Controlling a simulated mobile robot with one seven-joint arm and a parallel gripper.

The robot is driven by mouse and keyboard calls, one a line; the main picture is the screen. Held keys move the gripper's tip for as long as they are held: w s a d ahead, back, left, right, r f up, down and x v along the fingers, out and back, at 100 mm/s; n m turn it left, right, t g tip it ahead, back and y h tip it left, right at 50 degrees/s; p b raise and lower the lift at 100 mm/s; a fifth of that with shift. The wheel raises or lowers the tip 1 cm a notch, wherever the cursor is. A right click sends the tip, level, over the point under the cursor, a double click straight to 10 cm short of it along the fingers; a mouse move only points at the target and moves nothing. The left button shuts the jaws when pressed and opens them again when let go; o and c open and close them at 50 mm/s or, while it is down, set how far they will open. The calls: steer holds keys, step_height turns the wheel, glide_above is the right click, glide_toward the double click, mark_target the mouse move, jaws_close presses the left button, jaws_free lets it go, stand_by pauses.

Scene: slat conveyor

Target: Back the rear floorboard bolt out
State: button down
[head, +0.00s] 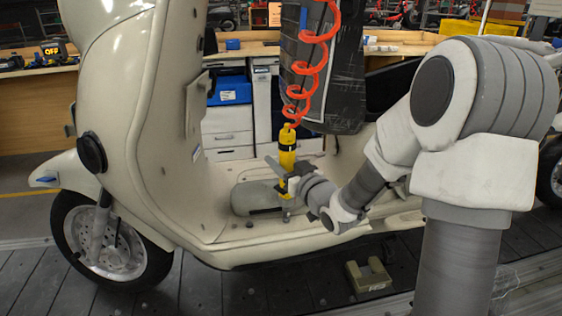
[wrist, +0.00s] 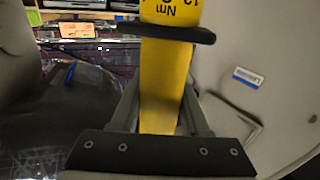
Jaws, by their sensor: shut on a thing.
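My gripper (head: 284,180) is shut around a yellow power driver (head: 287,158) that hangs upright from an orange coiled hose (head: 313,70). The driver body also fills the middle of the wrist view (wrist: 165,80), between the two fingers, with "Nm" printed on it. Its lower end points down at the cream scooter's floorboard (head: 215,226), beside a grey hump (head: 256,198). A small dark bolt head (head: 249,224) shows on the floorboard to the left of the driver. The rear bolt is not clearly visible; whether the driver tip touches one, I cannot tell.
The scooter's leg shield (head: 130,100) rises at the left and the dark hanging panel (head: 325,80) is close behind the driver. A small beige tray (head: 354,277) lies on the slat conveyor (head: 235,290). A display (head: 53,50) at the back left reads "OFF".

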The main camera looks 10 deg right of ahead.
steer(key=shift+s, duration=0.1)
stand_by(1.1)
steer(key=shift+r, duration=0.45)
steer(key=shift+r, duration=0.3)
stand_by(1.2)
